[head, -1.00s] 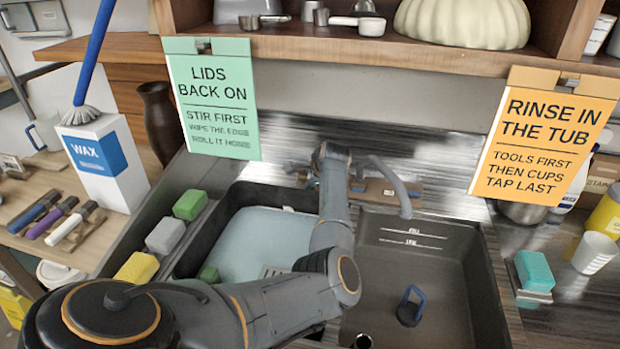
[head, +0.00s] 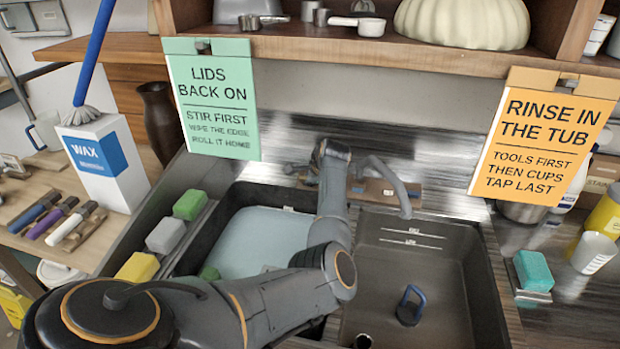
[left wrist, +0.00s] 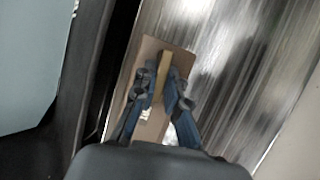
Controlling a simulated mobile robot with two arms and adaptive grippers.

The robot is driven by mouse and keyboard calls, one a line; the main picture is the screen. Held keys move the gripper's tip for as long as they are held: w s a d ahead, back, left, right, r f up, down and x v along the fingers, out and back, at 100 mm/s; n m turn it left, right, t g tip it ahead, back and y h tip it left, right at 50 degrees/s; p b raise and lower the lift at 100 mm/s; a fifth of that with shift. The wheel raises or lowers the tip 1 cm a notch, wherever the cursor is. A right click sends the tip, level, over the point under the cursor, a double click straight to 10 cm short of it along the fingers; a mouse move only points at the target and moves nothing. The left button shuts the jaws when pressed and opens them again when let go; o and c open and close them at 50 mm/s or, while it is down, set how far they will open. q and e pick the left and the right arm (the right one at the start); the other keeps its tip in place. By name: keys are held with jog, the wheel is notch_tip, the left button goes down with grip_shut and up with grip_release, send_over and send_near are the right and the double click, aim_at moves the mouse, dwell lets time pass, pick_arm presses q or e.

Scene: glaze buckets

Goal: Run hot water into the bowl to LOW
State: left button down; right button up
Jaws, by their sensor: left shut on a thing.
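The right-hand sink bowl (head: 459,292) is dark grey, with two white level lines (head: 412,238) on its back wall; no water shows in it. A stopper with a blue ring (head: 411,305) lies on its floor, apart from the dark drain hole (head: 363,341). The grey tap spout (head: 393,185) curves over the bowl's back edge; I see no stream from it. My left gripper (left wrist: 166,88) is shut on a thin tan tap lever (left wrist: 164,68) above a brown plate (left wrist: 150,55). In the head view my wrist hides the fingers and lever.
The left basin (head: 262,242) holds pale blue water. Several sponges (head: 165,235) line its left edge. A teal sponge (head: 533,270) and a white cup (head: 593,252) stand right of the sink. Two hanging signs (head: 212,100) and a shelf (head: 400,50) overhang the back.

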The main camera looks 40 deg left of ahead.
pick_arm(q)
jog(key=n+h, duration=0.1)
jog(key=n, duration=0.1)
jog(key=n+g+p, duration=0.1)
jog(key=n, duration=0.2)
jog(key=shift+a+r+h, duration=0.1)
jog(key=shift+a+h, duration=0.1)
jog(key=shift+h, duration=0.2)
jog(key=n+h, duration=0.1)
jog(key=n, duration=0.1)
jog(key=n+h, duration=0.1)
jog(key=n, duration=0.2)
jog(key=shift+n+g, duration=0.3)
jog(key=c, duration=1.4)
grip_release()
jog(key=shift+a, duration=0.1)
jog(key=shift+w, duration=0.1)
jog(key=v, duration=1.2)
jog(key=shift+a, duration=0.1)
